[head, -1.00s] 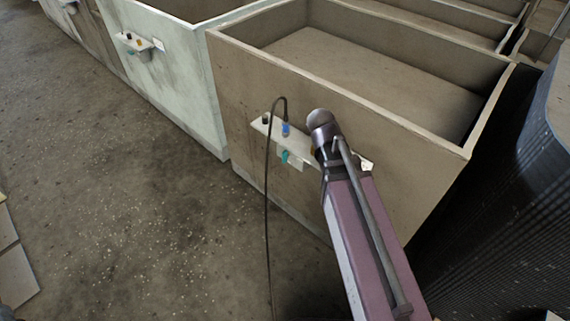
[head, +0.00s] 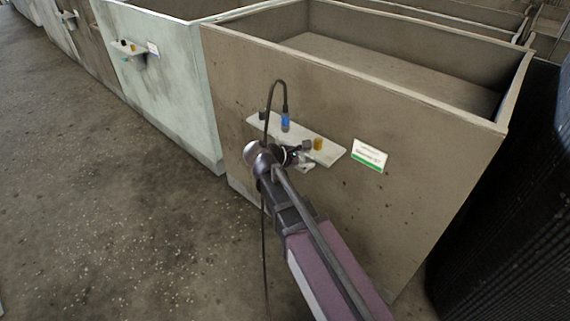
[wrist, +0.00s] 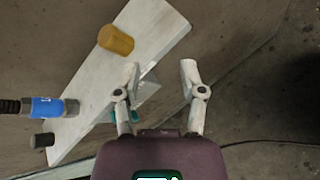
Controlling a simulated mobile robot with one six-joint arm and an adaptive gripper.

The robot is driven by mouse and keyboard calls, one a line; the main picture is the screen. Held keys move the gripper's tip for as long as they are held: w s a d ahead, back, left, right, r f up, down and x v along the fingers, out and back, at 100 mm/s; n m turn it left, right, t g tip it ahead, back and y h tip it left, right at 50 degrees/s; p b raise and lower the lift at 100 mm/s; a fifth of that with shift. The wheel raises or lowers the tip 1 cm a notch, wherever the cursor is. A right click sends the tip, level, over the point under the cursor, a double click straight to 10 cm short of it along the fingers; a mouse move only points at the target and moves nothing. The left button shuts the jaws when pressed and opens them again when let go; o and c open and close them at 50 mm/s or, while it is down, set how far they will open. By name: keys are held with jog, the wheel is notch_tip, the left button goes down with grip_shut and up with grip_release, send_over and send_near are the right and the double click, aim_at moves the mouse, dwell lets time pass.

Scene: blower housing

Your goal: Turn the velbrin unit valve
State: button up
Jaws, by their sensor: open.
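A teal valve handle (wrist: 130,115) shows in the wrist view, low at my gripper's left finger and partly hidden by it. It sits by a pale bracket plate below the shelf on the front of the brown bin. In the head view my arm hides the handle. My gripper (wrist: 161,70) is open, with nothing between its fingertips. In the head view my gripper (head: 299,152) is at the front of the shelf (head: 330,149). I cannot tell whether a finger touches the valve.
The shelf carries a yellow knob (wrist: 116,40), a blue connector (wrist: 50,107) with a black cable, and a black knob (wrist: 42,140). A white and green label (head: 370,155) is right of the shelf on the brown bin (head: 420,210). Open floor (head: 110,220) lies left.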

jog(key=a+f+n+t+b, duration=0.3)
jog(key=a+f+n+b, duration=0.1)
jog(key=a+b, duration=0.4)
jog(key=w+a+f+n+t+h+b, duration=0.1)
jog(key=a+f+n+t+b, duration=0.3)
jog(key=a+b, duration=0.3)
jog(key=shift+a+f+n+b, duration=0.15)
jog(key=shift+a+n+b, duration=0.2)
jog(key=shift+a+n, duration=0.5)
jog(key=shift+w+d, duration=0.2)
jog(key=x, duration=1.3)
jog(key=shift+w+d, duration=0.2)
